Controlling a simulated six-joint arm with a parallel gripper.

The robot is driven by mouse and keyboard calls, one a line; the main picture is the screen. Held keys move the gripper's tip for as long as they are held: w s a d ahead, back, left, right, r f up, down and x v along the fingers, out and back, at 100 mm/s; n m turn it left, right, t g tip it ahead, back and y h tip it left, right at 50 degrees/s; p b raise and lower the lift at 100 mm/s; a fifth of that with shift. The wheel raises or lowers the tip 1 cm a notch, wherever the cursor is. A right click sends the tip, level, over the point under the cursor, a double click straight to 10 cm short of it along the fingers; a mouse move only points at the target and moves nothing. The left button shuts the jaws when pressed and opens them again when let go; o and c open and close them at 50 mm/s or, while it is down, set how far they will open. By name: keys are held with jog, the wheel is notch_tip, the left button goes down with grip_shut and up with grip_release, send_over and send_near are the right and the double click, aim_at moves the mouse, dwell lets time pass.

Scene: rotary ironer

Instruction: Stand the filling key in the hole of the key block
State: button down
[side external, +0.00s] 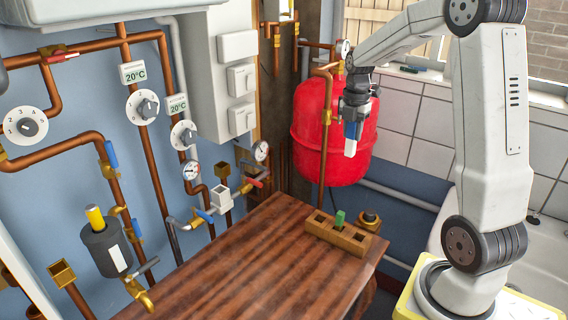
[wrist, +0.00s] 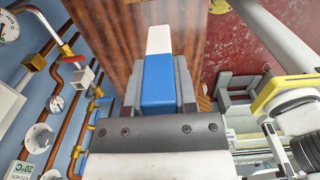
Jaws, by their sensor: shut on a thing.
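My gripper (side external: 354,112) is shut on a key with a blue body and a white end, which I take for the filling key (side external: 350,147). The key points down, slightly tilted, in the air above the table's far right end. In the wrist view the key's blue body (wrist: 158,84) sits between the jaws, its white end projecting beyond them. The wooden key block (side external: 352,244) lies on the table below, clear of the key. It has dark square holes, and a green piece (side external: 340,218) stands in its middle. The hole bottoms are hidden.
The wooden table (side external: 255,260) is otherwise mostly bare. A brass fitting with a dark top (side external: 370,218) stands just behind the block. A red tank (side external: 318,130) is behind my gripper. Copper pipes, valves and gauges (side external: 191,171) line the blue wall at left.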

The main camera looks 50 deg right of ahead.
aim_at(338, 233)
jog(key=s+f, duration=0.1)
jog(key=s, duration=0.6)
notch_tip(338, 233, down, 20)
jog(key=shift+a, duration=0.35)
jog(key=shift+f, duration=0.1)
jog(key=shift+f, duration=2.2)
jog(key=shift+f, duration=0.1)
jog(key=shift+f, duration=1.65)
jog(key=shift+f, duration=0.15)
jog(key=shift+c, duration=2)
grip_release()
